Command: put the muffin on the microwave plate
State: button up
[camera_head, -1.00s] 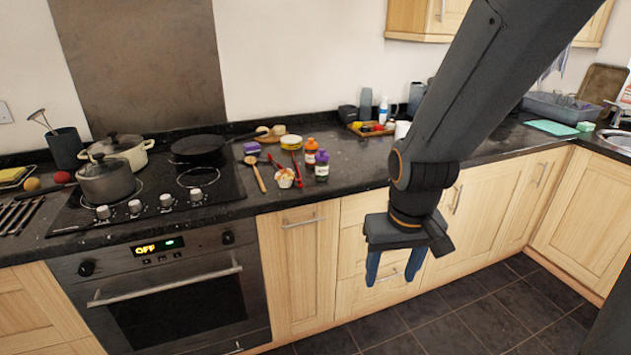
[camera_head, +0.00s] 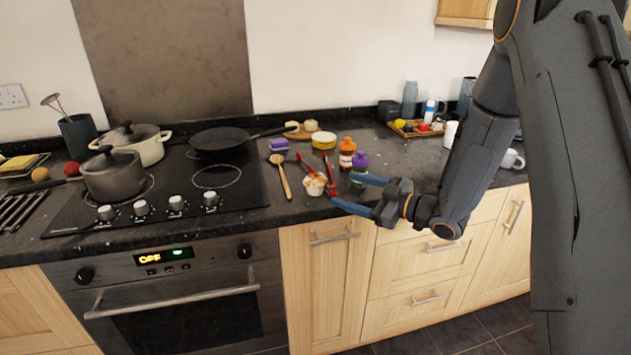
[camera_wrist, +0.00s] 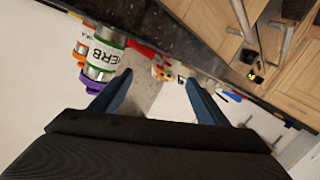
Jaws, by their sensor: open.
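The muffin (camera_head: 314,184), small and pale with orange-red patches, sits near the front edge of the counter, right of the hob. It also shows in the wrist view (camera_wrist: 161,70), between and beyond the fingertips. My gripper (camera_head: 347,191) is open and empty at the counter's front edge, its blue fingers pointing left toward the muffin and apart from it. In the wrist view, both fingers (camera_wrist: 158,80) are spread. I see no microwave or microwave plate in these frames.
A purple-capped herb jar (camera_head: 360,166) stands close beside my upper finger, also large in the wrist view (camera_wrist: 104,58). The hob (camera_head: 235,200) is left.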

aim_at(324, 182)
jog(key=shift+w+a+y, duration=0.2)
jog(key=shift+a+y, duration=0.15)
jog(key=shift+y, duration=0.15)
jog(key=shift+w+a+n+p, duration=0.3)
jog(key=shift+w+a, duration=0.1)
jog(key=shift+a, duration=0.45)
jog(key=p+x, duration=0.1)
jog(key=x, duration=0.1)
jog(key=p+x, duration=0.1)
jog(key=x, duration=0.1)
jog(key=shift+s+a, duration=0.2)
jog(key=shift+a, duration=0.25)
jog(key=shift+w+a+f, duration=0.15)
jog(key=shift+w+a, duration=0.2)
jog(key=shift+a, duration=0.05)
jog(key=c, duration=0.7)
